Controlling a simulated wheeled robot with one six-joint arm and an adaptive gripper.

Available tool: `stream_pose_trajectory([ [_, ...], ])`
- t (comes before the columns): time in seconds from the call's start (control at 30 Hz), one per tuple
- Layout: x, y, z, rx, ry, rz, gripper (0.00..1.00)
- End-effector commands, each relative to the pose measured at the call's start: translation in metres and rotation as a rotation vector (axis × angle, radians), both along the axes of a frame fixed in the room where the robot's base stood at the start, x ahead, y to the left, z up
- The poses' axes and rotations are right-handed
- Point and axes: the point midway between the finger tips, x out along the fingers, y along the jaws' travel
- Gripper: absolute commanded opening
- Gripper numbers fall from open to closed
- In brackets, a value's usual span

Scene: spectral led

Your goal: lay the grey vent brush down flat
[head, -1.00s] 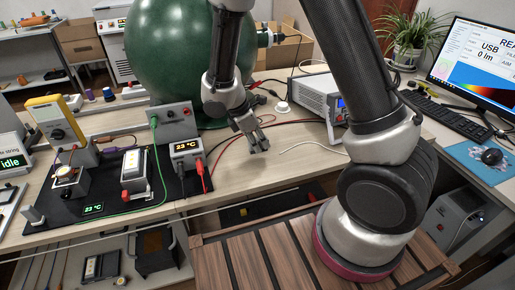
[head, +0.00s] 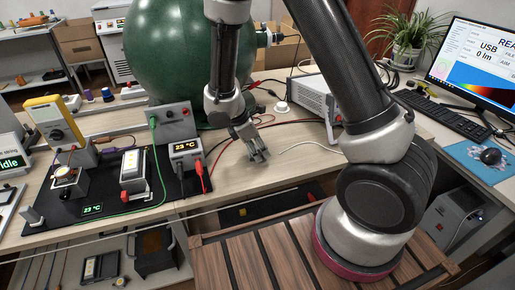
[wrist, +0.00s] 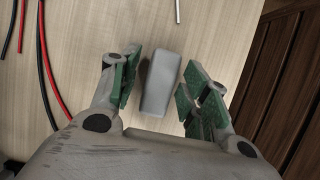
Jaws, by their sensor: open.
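In the wrist view a plain grey block-like piece (wrist: 160,82), which looks like the grey vent brush, is between the fingers of my gripper (wrist: 155,88). A gap shows on both sides of it, so the green-padded fingers are open around it and not closed on it. I cannot tell from this angle whether it stands or lies. In the head view my gripper (head: 259,157) is low over the front part of the bench (head: 235,175); I cannot make out the brush there, as the gripper likely hides it.
A small grey stub (wrist: 178,10) shows beyond the block in the wrist view. Red and black leads (wrist: 52,60) lie left. The bench's front edge is close, on the right in the wrist view. A black mat with instruments (head: 170,188) is left; a white-grey instrument (head: 308,92) stands behind right.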

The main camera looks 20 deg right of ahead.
Motion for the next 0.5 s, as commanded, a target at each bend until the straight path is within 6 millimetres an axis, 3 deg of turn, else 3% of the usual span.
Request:
stream_pose_trajectory([
  [0.17, 0.002, 0.008, 0.018, 0.001, -0.006, 0.001, 0.46],
  [0.5, 0.001, 0.037, 0.087, 0.004, -0.004, 0.002, 0.46],
])
